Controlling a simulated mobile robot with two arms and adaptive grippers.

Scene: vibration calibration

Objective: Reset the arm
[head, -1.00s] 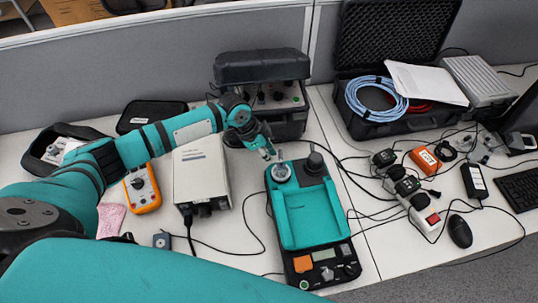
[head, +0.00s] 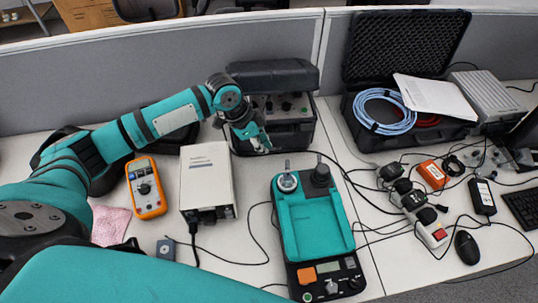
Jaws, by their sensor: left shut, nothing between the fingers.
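My left arm comes in from the left and reaches over the desk in the head view. My left gripper (head: 265,145) is shut and empty. It points down in front of the open black instrument case (head: 285,110), above and behind the teal calibrator (head: 312,220). The calibrator has a round metal mount (head: 287,182) with a small upright piece on it and a black knob (head: 321,175) beside it. The gripper is apart from the mount. A teal link of mine fills the lower left. My right gripper is not in view.
A white box (head: 207,180) and an orange multimeter (head: 146,188) lie left of the calibrator. A black case (head: 368,138) with blue cable stands at the back right. A power strip (head: 420,212), cables and a mouse (head: 467,248) lie to the right. A grey partition (head: 200,65) runs behind.

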